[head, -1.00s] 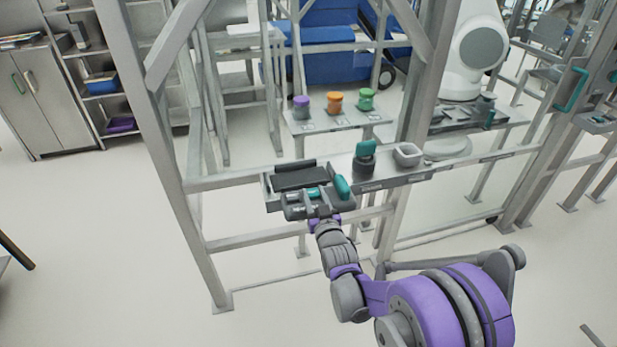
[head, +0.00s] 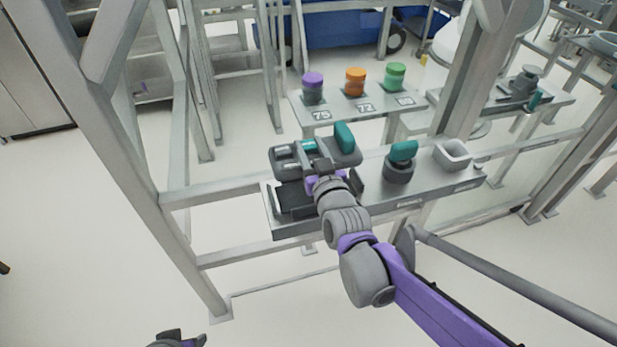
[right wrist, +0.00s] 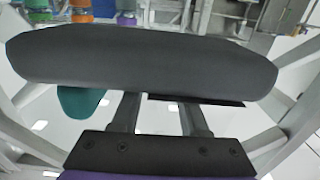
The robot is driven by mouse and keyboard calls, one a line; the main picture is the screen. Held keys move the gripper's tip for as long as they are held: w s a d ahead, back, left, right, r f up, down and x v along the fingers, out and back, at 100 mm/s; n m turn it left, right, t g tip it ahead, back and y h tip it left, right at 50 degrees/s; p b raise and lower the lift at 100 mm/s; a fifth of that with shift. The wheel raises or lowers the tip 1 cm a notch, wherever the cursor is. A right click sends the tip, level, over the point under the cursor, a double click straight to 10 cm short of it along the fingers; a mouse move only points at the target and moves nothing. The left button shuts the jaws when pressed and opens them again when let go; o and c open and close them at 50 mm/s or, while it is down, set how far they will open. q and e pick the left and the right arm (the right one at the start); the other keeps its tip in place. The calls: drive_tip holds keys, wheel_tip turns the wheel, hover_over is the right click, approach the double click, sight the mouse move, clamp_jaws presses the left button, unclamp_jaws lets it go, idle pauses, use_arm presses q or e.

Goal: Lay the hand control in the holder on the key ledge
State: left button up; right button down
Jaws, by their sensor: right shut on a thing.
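The hand control (head: 343,160) is a dark grey bar with teal parts. My right gripper (head: 322,172) is shut on it and holds it over the back side of the holder. The holder (head: 291,197) is a black tray with raised sides on the left part of the grey key ledge (head: 410,192); my gripper and wrist hide part of it. In the right wrist view the hand control (right wrist: 140,55) lies across the fingers of my right gripper (right wrist: 160,103), with a teal part hanging at left. A small piece of my left gripper (head: 178,339) shows at the bottom edge.
A dark round pot with a teal top (head: 400,165) and a pale open bowl (head: 453,154) stand on the ledge right of the holder. Behind, a lower shelf (head: 330,115) bears purple, orange and green lidded jars. A grey frame post (head: 165,200) rises at left.

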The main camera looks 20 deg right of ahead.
drive_tip(key=f, duration=0.3)
drive_tip(key=f+b, duration=0.1)
drive_tip(key=shift+s+f, duration=0.25)
drive_tip(key=shift+f, duration=0.15)
drive_tip(key=shift+w+f+b, duration=0.1)
drive_tip(key=shift+f+b, duration=0.5)
drive_tip(key=shift+f, duration=1.8)
drive_tip(key=shift+c, duration=2.1)
unclamp_jaws()
drive_tip(key=s, duration=1.2)
drive_tip(key=s+d+f+g, duration=0.1)
drive_tip(key=s+f+g, duration=0.4)
drive_tip(key=s, duration=0.3)
drive_tip(key=s+d+f+g, duration=0.2)
drive_tip(key=s+f+g, duration=0.4)
drive_tip(key=s+g, duration=0.2)
drive_tip(key=shift+s+f+h, duration=0.3)
drive_tip(key=shift+s, duration=0.15)
